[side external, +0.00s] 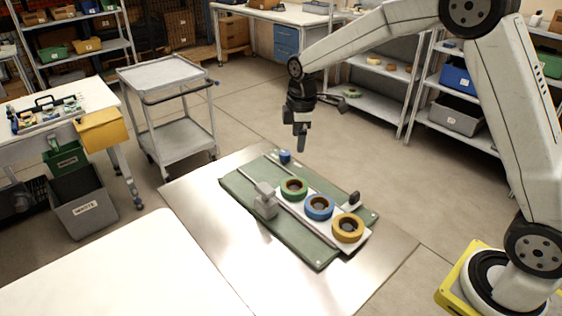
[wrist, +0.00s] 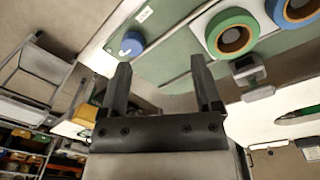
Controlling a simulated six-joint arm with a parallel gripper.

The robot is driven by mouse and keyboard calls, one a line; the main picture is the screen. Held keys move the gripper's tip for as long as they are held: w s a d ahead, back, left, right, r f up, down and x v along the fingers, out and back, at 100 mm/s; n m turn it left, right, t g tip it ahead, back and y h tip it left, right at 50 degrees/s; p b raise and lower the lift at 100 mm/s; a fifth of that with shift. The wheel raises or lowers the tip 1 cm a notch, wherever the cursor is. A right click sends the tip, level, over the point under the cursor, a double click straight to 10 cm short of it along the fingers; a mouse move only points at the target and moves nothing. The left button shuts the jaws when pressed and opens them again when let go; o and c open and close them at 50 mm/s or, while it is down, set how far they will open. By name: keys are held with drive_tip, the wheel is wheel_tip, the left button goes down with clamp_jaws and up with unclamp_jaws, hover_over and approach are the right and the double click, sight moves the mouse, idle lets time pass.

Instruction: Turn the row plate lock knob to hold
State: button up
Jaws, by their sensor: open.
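A blue round knob (side external: 285,156) stands at the far end of the green base board (side external: 318,252); it also shows in the wrist view (wrist: 132,43). A black knob (side external: 354,198) stands beside the white row plate (side external: 362,240), by a pale label. I cannot tell which knob is the lock, nor read any hold mark. My gripper (side external: 301,148) hangs above the board's far end, near the blue knob. Its fingers (wrist: 159,66) are apart and empty.
A grey block (side external: 265,200) stands on the board beside the reels, close to the plate. The metal table top (side external: 205,205) around the board is bare. A grey cart (side external: 170,75) and shelves stand beyond the table.

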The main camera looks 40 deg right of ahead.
sight(285, 153)
drive_tip(key=shift+w+d+r+n+g, duration=0.1)
drive_tip(key=shift+w+d+n+g, duration=0.05)
drive_tip(key=shift+w+n, duration=1.05)
drive_tip(key=shift+w+d+n+g, duration=0.15)
drive_tip(key=shift+w+n, duration=0.65)
drive_tip(key=shift+w, duration=0.7)
drive_tip(key=shift+f, duration=3.9)
clamp_jaws()
